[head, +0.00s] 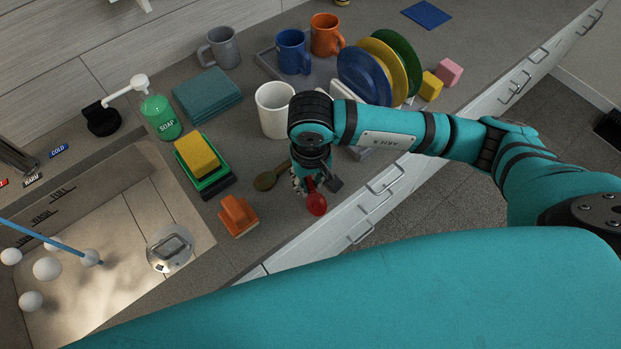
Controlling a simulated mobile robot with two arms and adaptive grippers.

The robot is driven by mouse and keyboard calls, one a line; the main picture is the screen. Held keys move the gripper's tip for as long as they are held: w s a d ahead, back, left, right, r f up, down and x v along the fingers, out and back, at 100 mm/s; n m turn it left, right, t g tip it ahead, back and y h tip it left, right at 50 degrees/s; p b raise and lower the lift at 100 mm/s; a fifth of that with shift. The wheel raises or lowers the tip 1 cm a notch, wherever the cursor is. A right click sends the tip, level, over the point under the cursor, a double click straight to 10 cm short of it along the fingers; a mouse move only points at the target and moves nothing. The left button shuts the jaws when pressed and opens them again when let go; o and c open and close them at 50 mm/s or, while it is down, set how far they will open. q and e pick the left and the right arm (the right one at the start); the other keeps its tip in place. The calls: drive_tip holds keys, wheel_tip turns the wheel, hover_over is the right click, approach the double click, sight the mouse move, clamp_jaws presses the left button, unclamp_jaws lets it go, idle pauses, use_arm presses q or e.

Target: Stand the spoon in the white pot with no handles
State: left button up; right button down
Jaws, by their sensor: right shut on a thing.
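An olive-brown spoon (266,181) lies on the counter, its handle running up and right behind my right wrist. My right gripper (312,187) points down near the counter's front edge, right of that spoon's bowl. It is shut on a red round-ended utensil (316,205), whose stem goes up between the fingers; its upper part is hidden. The white pot (272,110) stands upright behind my right wrist, which covers part of its right side; no handle shows. My left gripper is out of view.
An orange brush-like block (238,216), a sponge tray (215,185), a green soap bottle (161,118) and folded teal cloths (207,95) stand to the left. The sink (110,195) is beyond them. Mugs (293,52) and a plate rack with plates (365,75) are behind.

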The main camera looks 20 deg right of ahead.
sight(310, 185)
drive_tip(key=shift+f+b, duration=0.4)
drive_tip(key=shift+b, duration=0.1)
drive_tip(key=c, duration=1.2)
unclamp_jaws()
drive_tip(key=shift+r, duration=0.1)
drive_tip(key=shift+c, duration=0.2)
drive_tip(key=shift+r+p, duration=0.7)
drive_tip(key=shift+p, duration=0.35)
drive_tip(key=shift+r, duration=0.3)
wheel_tip(310, 185, up, 11)
drive_tip(key=b, duration=0.2)
drive_tip(key=shift+s+b, duration=0.25)
drive_tip(key=shift+b, duration=0.15)
